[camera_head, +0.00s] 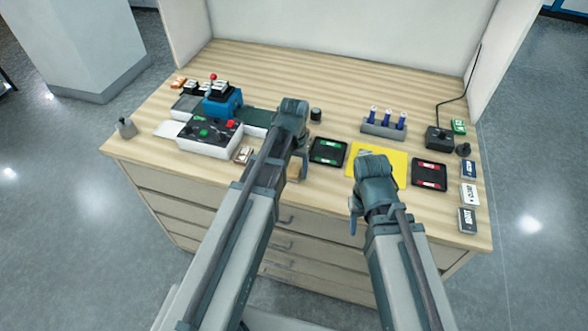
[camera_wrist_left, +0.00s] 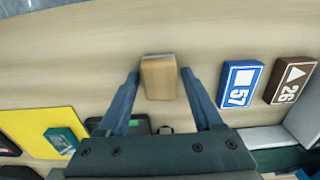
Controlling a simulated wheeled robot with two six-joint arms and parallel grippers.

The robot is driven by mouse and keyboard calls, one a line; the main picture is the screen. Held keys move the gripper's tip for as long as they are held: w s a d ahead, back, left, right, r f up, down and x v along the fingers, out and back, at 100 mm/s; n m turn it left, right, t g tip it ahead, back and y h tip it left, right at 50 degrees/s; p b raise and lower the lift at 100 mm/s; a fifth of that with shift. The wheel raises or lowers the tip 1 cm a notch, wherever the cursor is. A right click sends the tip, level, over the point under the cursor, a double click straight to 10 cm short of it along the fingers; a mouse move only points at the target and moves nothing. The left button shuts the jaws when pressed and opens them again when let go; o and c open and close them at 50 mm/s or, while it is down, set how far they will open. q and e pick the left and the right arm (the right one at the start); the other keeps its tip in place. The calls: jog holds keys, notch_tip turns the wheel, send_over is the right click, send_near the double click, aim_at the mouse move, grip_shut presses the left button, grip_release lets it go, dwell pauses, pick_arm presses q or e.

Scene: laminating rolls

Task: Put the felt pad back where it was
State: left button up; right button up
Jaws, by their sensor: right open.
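A small tan block with a grey edge (camera_wrist_left: 158,78), which I take for the felt pad, sits between my left fingertips in the left wrist view. In the head view it shows partly, as a tan patch (camera_head: 295,171) near the table's front edge. My left gripper (camera_wrist_left: 159,74) has one finger on each side of it, and both tips appear to touch it. I cannot tell whether the block is lifted off the table. My right gripper (camera_head: 364,155) is open above the yellow mat (camera_head: 397,158); its fingertips are mostly hidden.
A black tray with green marks (camera_head: 328,151) and one with red marks (camera_head: 429,174) flank the yellow mat. A blue and white machine (camera_head: 215,130) stands at left. A rack of blue bottles (camera_head: 384,126) is behind. Several labelled boxes (camera_head: 469,194) line the right edge.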

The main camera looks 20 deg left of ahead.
aim_at(294, 169)
pick_arm(q)
jog(key=shift+o, duration=0.5)
jog(key=shift+r, duration=0.15)
notch_tip(294, 169, up, 12)
jog(key=p, duration=1.2)
jog(key=s+d+m+y, duration=0.1)
jog(key=s+d+m, duration=0.2)
jog(key=s+d, duration=0.7)
jog(key=s, duration=0.4)
jog(key=shift+s+d, duration=0.2)
jog(key=shift+d, duration=0.05)
notch_tip(294, 169, down, 6)
jog(key=b, duration=0.5)
jog(key=shift+r, duration=0.25)
